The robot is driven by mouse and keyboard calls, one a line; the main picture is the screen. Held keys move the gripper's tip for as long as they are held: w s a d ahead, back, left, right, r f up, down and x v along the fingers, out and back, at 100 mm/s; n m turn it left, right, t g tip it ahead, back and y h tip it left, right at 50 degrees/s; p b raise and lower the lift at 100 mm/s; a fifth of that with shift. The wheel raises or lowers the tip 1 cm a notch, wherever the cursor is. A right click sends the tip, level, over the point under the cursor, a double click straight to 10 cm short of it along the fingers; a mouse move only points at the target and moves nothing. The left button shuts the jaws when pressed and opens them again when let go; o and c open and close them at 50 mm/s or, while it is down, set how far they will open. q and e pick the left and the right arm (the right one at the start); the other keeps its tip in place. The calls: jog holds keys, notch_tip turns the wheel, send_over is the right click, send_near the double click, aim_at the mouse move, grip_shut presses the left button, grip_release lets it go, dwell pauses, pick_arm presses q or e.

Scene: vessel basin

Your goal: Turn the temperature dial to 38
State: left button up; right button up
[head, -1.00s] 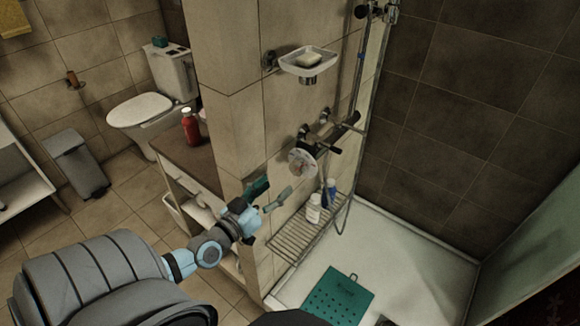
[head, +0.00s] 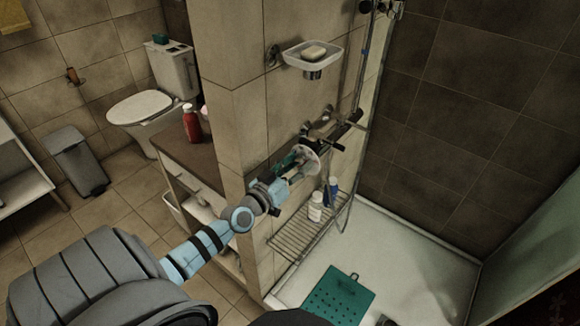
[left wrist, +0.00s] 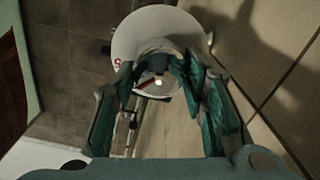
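The temperature dial (head: 312,158) is a round white disc at the left end of the shower mixer bar on the tiled wall. In the left wrist view the dial (left wrist: 135,38) faces me, with a red mark low on its face and part of a red character at its left edge. My left gripper (head: 297,162) is right in front of the dial. In the left wrist view its teal fingers (left wrist: 158,75) are apart, on either side of the dial's central knob. Contact with the knob cannot be told. The fingers hide most of the dial's markings. My right gripper is not in view.
A soap dish (head: 312,61) with soap is on the wall above. A wire shelf (head: 290,238) with bottles (head: 315,207) hangs below the mixer. A red bottle (head: 191,124) stands on the counter to the left. A green mat (head: 338,297) lies on the shower floor.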

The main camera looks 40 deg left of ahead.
pick_arm(q)
jog(key=shift+c, duration=0.4)
jog(key=n, duration=0.3)
jog(key=shift+n, duration=0.3)
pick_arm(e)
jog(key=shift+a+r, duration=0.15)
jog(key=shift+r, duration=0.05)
pick_arm(q)
jog(key=o, duration=1.1)
jog(key=shift+w+d, duration=0.1)
jog(key=shift+d, duration=0.05)
jog(key=shift+o, duration=0.3)
jog(key=shift+d+r, duration=0.1)
jog(key=shift+d, duration=0.2)
jog(key=shift+a, duration=0.1)
jog(key=s, duration=0.4)
jog(key=shift+s+a+f, duration=0.15)
jog(key=shift+s+f, duration=0.1)
jog(key=shift+s, duration=0.1)
send_near(298, 167)
jog(key=shift+s+r, duration=0.25)
jog(key=shift+s, duration=0.3)
jog(key=shift+s+r, duration=0.25)
jog(key=shift+s, duration=0.25)
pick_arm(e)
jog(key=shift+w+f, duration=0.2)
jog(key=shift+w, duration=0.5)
